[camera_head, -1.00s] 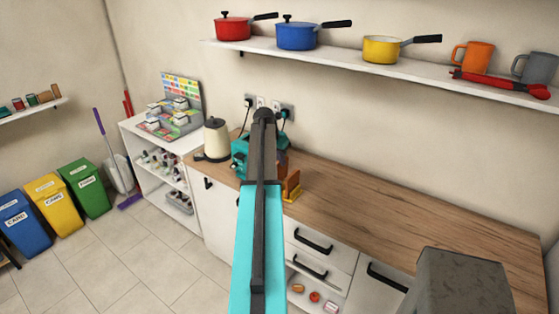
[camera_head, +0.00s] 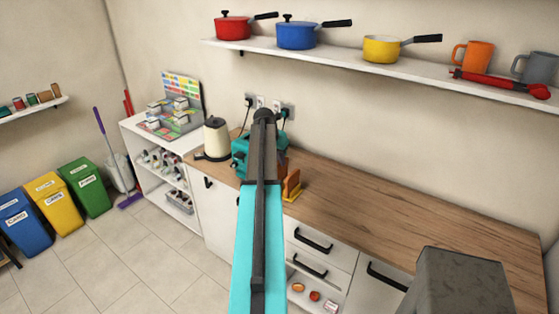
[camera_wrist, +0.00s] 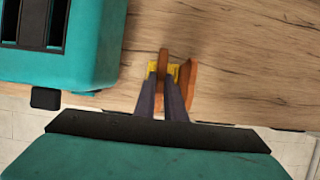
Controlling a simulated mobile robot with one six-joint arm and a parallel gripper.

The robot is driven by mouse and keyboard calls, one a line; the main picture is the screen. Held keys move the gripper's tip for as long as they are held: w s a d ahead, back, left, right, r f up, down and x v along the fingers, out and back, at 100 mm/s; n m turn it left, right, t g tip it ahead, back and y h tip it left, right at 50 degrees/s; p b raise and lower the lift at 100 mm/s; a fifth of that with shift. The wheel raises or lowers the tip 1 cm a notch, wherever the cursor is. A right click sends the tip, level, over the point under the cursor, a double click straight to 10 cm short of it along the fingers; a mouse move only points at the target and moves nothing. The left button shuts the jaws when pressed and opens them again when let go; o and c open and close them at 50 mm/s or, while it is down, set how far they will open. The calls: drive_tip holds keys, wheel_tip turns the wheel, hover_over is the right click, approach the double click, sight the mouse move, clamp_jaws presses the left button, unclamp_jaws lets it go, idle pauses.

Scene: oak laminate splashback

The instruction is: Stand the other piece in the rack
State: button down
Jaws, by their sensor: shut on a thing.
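The small yellow rack (camera_head: 293,195) stands on the counter right of the teal toaster (camera_head: 241,152); it also shows between and beside the fingers in the wrist view (camera_wrist: 175,71). My gripper (camera_wrist: 164,82) points down at the rack, its dark fingers shut on a thin brown piece (camera_wrist: 163,60) seen edge-on. A second brown piece (camera_wrist: 188,78) is just right of the right finger, at the rack and slightly tilted. In the head view an orange-brown piece (camera_head: 292,182) shows upright at the rack. My arm hides the gripper there. Whether the held piece touches the rack's base is unclear.
The toaster (camera_wrist: 95,40) is close on the left in the wrist view. A cream kettle (camera_head: 216,140) stands farther left. The counter (camera_head: 400,215) to the right is clear. A shelf (camera_head: 380,70) with pans and mugs runs above.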

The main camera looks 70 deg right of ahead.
sight(280, 167)
drive_tip(key=shift+f+b, duration=0.5)
drive_tip(key=shift+f, duration=1.35)
idle(0.5)
drive_tip(key=c, duration=1.7)
unclamp_jaws()
drive_tip(key=shift+c, duration=0.2)
drive_tip(key=shift+r+p, duration=2.1)
drive_tip(key=shift+r, duration=1.4)
